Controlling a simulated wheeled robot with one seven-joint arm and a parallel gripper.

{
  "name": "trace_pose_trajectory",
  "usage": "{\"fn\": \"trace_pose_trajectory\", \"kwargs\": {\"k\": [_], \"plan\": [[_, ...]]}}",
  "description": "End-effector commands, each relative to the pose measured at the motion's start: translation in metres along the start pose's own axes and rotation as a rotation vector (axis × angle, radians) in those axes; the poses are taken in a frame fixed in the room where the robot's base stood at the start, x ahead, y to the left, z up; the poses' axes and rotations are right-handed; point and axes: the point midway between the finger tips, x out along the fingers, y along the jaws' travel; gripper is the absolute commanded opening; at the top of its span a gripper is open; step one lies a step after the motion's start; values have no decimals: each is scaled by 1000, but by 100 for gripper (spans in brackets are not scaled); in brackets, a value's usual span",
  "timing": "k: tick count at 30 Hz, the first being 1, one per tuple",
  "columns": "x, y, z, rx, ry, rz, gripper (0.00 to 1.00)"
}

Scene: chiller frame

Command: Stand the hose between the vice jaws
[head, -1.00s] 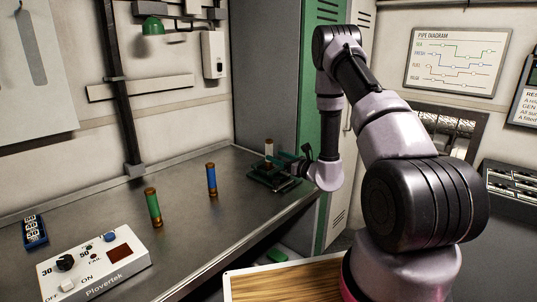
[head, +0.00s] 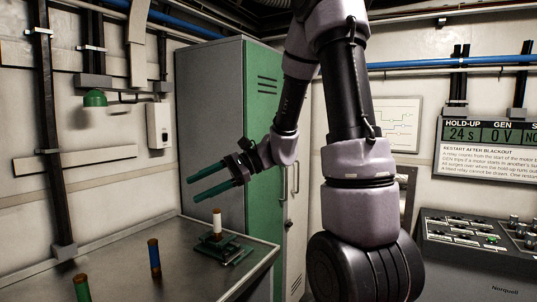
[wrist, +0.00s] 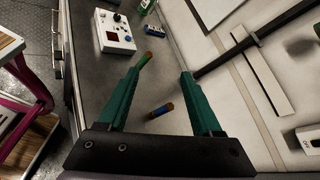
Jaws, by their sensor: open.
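A white hose (head: 217,221) with a brown lower end stands upright at the green vice (head: 236,255) on the bench's far right end. Its foot appears to be between the jaws; the exact contact is too small to tell. My gripper (head: 187,191) is open and empty, above and left of the white hose and apart from it. In the wrist view its green fingers (wrist: 160,74) are spread with nothing between them. A blue hose (head: 154,254) and a green hose (head: 83,287) stand on the bench; the wrist view shows both, the blue one (wrist: 161,110) nearer.
The metal bench (head: 190,245) is clear between the blue hose and the vice. A green cabinet (head: 262,110) stands behind the vice. A white control box (wrist: 115,33) sits on the bench in the wrist view. A wall dispenser (head: 159,126) is behind the bench.

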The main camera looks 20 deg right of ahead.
Motion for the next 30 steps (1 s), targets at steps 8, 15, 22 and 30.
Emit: {"fn": "trace_pose_trajectory", "kwargs": {"k": [8, 15, 22, 30], "plan": [[-52, 59, 52, -427, 365, 305, 66], [-118, 77, 72, -774, 756, 434, 66], [-158, 75, 89, -955, 985, 458, 66], [-164, 74, 92, -978, 1017, 461, 66]]}}
